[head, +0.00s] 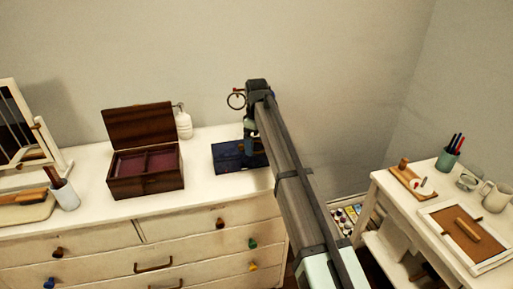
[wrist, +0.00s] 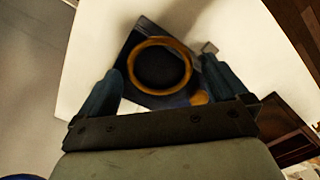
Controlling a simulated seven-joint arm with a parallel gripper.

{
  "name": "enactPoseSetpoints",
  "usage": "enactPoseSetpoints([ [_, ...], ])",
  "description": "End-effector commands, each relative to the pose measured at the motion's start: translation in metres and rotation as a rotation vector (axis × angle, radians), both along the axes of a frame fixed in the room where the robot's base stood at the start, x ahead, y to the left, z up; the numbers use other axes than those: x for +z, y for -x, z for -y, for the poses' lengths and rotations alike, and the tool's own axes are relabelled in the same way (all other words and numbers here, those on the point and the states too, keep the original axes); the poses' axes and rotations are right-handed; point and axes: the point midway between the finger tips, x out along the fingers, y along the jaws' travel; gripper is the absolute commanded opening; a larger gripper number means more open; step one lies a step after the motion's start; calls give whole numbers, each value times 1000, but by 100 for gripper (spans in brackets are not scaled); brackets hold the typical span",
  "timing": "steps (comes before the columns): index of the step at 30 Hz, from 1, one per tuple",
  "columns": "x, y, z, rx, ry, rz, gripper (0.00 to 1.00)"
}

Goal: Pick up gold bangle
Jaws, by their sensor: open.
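The gold bangle (wrist: 133,68) shows in the wrist view as a ring around a dark round centre, over a dark blue item. My gripper (wrist: 162,64) is open, with one finger to each side of the bangle. No contact between fingers and bangle is clear, and the height gap is hard to judge. In the head view my gripper (head: 250,143) is over the dark blue item (head: 228,157) on the white dresser (head: 220,190). My arm and gripper hide part of that item, and I cannot make out the bangle there.
An open wooden box (head: 145,180) with a dark red lining stands left on the dresser, with a white bottle (head: 184,123) behind it. A small gold-coloured round thing (wrist: 200,97) is near the right finger. A side table (head: 385,185) with several items stands at right.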

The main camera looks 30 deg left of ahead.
Motion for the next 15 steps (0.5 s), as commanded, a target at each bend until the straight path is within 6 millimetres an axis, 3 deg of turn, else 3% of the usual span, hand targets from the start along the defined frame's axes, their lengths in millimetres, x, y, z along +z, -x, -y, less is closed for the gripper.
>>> enactPoseSetpoints([
  [3,-1,0,0,0,0,0,100],
  [15,-1,0,0,0,0,0,62],
])
